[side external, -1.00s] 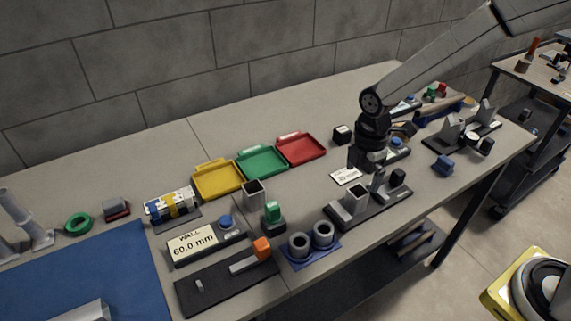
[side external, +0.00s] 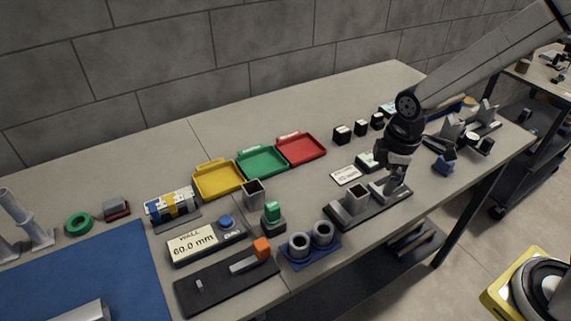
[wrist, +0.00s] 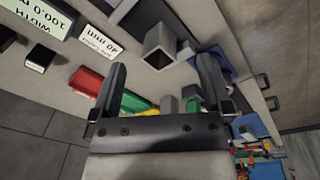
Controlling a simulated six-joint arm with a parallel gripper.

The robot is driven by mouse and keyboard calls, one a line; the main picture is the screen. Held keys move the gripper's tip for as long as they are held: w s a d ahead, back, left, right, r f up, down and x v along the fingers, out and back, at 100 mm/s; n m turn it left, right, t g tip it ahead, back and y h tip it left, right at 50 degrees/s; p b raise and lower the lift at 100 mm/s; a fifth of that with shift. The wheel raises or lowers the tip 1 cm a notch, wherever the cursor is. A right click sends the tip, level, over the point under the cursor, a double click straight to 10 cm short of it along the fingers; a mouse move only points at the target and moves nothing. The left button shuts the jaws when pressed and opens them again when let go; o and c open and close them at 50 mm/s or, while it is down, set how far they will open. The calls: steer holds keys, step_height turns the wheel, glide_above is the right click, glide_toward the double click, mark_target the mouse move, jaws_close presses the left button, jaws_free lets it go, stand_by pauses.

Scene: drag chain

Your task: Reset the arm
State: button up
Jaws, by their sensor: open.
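My gripper (side external: 396,188) hangs at the right part of the bench, low over the right end of a dark fixture plate (side external: 374,212) that carries a grey square tube (side external: 355,201). From the side I cannot tell whether the fingers touch the fixture. In the wrist view my gripper (wrist: 160,80) has its two fingers spread wide, with nothing held between them. A grey square tube (wrist: 161,47) shows beyond the fingers in that view.
Yellow (side external: 218,179), green (side external: 262,162) and red (side external: 301,149) trays line the bench middle. Black blocks (side external: 342,134) stand behind a white card (side external: 346,176). A blue block (side external: 444,163) and grey fixtures (side external: 452,130) lie to the right.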

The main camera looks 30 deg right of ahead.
steer(key=s+d+m+t, duration=0.1)
steer(key=s+d+m, duration=0.2)
steer(key=s+m, duration=0.3)
steer(key=shift+s+d+r+m+t, duration=0.3)
steer(key=shift+s+r+m, duration=0.1)
steer(key=shift+m, duration=2.1)
